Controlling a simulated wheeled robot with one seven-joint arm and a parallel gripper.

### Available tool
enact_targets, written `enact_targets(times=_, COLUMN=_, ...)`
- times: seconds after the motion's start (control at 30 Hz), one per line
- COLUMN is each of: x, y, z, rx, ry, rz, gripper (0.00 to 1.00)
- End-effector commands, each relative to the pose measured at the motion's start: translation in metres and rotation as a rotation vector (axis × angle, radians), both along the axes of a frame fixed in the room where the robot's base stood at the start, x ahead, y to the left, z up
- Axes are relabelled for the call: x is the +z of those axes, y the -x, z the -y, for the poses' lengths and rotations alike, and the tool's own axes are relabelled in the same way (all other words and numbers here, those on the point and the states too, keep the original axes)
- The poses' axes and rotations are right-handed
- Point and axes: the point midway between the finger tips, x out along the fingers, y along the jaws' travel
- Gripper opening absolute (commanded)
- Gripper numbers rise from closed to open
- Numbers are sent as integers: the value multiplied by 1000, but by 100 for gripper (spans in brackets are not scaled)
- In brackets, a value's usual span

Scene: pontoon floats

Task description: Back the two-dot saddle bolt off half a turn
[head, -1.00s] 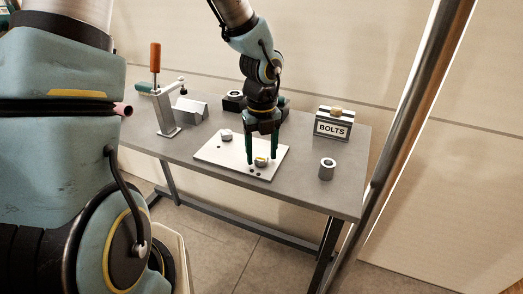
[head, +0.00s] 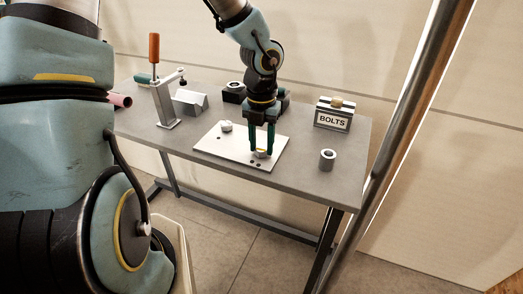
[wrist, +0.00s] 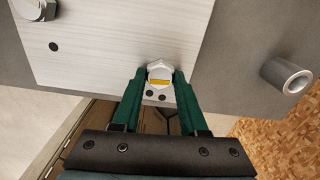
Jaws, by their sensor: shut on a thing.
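The two-dot saddle bolt (wrist: 160,71) is a pale hex head with a yellow stripe, near one edge of the bright metal plate (wrist: 110,45). Two dark dots (wrist: 155,95) are on the plate beside it. My gripper (head: 261,151) points down over this bolt. In the wrist view its green fingers (wrist: 160,75) are shut on the hex head, one on each side. In the head view the bolt (head: 261,155) shows between the fingertips. Another hex bolt (head: 226,126) stands at the plate's far left, with one dark dot (wrist: 53,46) near it.
A grey cylinder (head: 327,160) stands right of the plate. The BOLTS box (head: 333,116) is at the back right. A clamp stand with an orange handle (head: 154,48), a grey block (head: 189,103) and a dark block with a ring (head: 234,92) are behind the plate.

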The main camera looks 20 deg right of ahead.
Motion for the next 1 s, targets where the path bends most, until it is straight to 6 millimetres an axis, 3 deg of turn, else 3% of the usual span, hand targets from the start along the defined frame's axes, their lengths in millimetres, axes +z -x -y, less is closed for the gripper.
enact_targets(times=0.03, x=0, y=0, z=0, rx=0, ry=0, rz=0, gripper=21)
enact_targets(times=0.23, x=0, y=0, z=0, rx=1, ry=0, rz=0, gripper=0)
enact_targets(times=0.43, x=0, y=0, z=0, rx=69, ry=-1, rz=1, gripper=0)
enact_targets(times=1.0, x=0, y=0, z=0, rx=1000, ry=0, rz=1, gripper=0)
